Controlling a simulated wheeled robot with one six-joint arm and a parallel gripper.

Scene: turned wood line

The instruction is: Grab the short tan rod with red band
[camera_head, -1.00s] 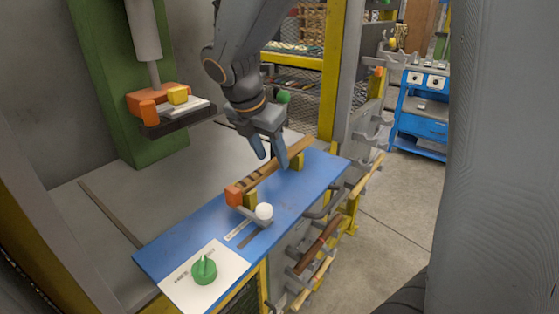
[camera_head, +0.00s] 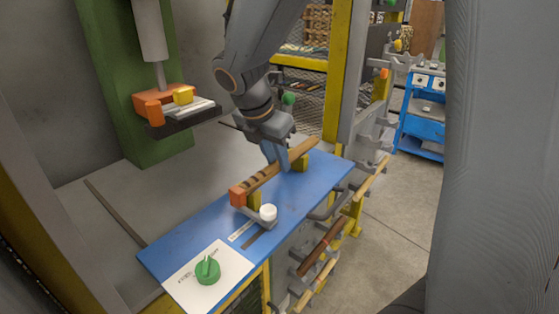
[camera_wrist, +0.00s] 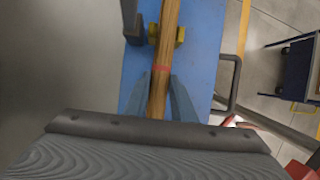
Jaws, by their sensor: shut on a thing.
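A tan wooden rod (camera_head: 264,174) lies across yellow supports (camera_head: 300,162) on the blue bench top (camera_head: 305,193). Dark bands show along its near part in the head view, and its near end meets an orange block (camera_head: 238,195). In the wrist view the rod (camera_wrist: 168,25) shows a red band (camera_wrist: 161,69) just ahead of my fingers. My gripper (camera_head: 281,163) is shut on this rod from above; in the wrist view its blue-grey fingers (camera_wrist: 162,85) stand on either side. The far end of the rod is out of the wrist view.
A green dial (camera_head: 208,270) sits on a white panel at the front. Several rods (camera_head: 322,248) hang in a rack right of the bench. A press (camera_head: 165,105) stands behind left. A blue cart (camera_head: 423,115) is farther right.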

